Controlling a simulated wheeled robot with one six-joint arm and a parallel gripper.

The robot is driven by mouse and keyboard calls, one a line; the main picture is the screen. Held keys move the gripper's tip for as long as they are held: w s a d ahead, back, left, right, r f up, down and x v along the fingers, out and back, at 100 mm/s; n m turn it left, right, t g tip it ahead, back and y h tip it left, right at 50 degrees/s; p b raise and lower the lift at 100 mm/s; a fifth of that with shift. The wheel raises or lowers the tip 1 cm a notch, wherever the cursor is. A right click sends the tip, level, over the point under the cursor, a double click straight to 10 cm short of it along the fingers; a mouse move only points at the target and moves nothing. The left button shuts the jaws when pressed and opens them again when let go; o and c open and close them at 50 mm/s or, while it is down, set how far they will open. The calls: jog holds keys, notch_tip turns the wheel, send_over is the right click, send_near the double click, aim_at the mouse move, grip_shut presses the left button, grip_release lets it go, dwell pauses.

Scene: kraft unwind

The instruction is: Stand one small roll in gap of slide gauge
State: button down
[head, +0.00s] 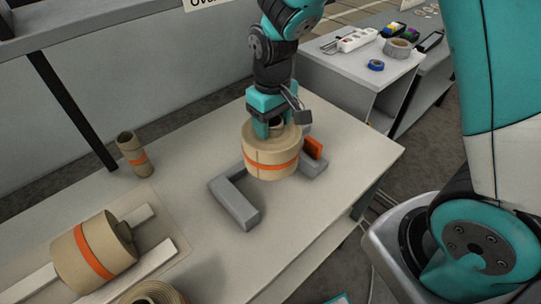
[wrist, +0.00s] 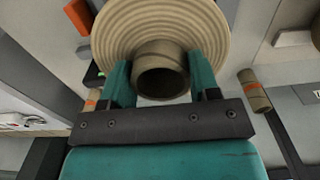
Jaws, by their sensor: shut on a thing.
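My gripper (head: 270,128) is shut on a kraft paper roll (head: 270,155) with an orange band. In the wrist view my gripper (wrist: 160,82) has its two teal fingers on either side of the core tube of the roll (wrist: 160,32). In the head view the roll is upright over the grey slide gauge (head: 235,205), between its near L-shaped jaw and the far part with an orange piece (head: 313,147). The roll hides the middle of the gauge. I cannot tell whether its underside touches the table.
A slim roll (head: 133,155) stands at the table's back left. A large roll (head: 92,252) lies on pale rails at the left. Another roll (head: 153,293) is cut off at the bottom edge. A side bench (head: 350,75) holds tape and a power strip. The table's right front is clear.

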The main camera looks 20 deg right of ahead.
notch_tip(320, 180, down, 12)
jog(key=shift+r+p, duration=0.2)
jog(key=shift+p, duration=0.75)
jog(key=shift+f, duration=0.1)
jog(key=shift+c, duration=1.8)
grip_release()
notch_tip(320, 180, up, 12)
jog(key=b, duration=0.3)
jog(key=s+a+r+n+y, duration=0.1)
jog(key=s+a+r+y, duration=0.1)
jog(key=s+r, duration=0.5)
jog(key=s+a+r+n+y, duration=0.2)
jog(key=s+r, duration=0.5)
jog(key=s, duration=0.5)
jog(key=shift+s+a, duration=0.4)
jog(key=shift+a, duration=0.1)
